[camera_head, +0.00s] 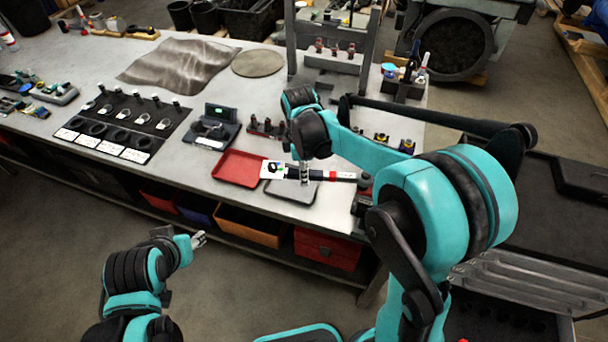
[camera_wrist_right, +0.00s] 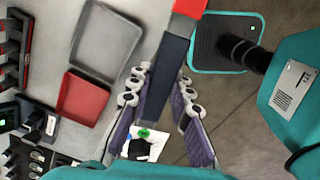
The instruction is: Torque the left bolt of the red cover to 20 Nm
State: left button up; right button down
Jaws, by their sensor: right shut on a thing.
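My right gripper (camera_head: 304,172) is shut on a torque wrench (camera_head: 335,175) above the front edge of the workbench. A white part with a black shape and a green spot (camera_wrist_right: 143,135) shows at the near end, partly hidden. My left gripper (camera_head: 197,240) hangs low in front of the bench, apart from everything; its fingers are too small to judge. I cannot make out the red cover or its left bolt in either view.
Below the wrench lie a grey tray (camera_head: 272,190) and a red tray (camera_head: 238,181) on the bench. Left are a black board with rings (camera_head: 118,122) and an open case (camera_head: 215,130). A grey frame (camera_head: 295,60) stands behind. The floor before the bench is clear.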

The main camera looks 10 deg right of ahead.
jog(key=shift+w+d, duration=0.15)
jog(key=shift+w, duration=0.25)
jog(key=shift+w, duration=0.1)
jog(key=shift+r+p, duration=1.2)
jog(key=shift+r, duration=0.55)
notch_tip(320, 180, up, 6)
jog(key=p, duration=0.4)
jog(key=shift+r, duration=0.1)
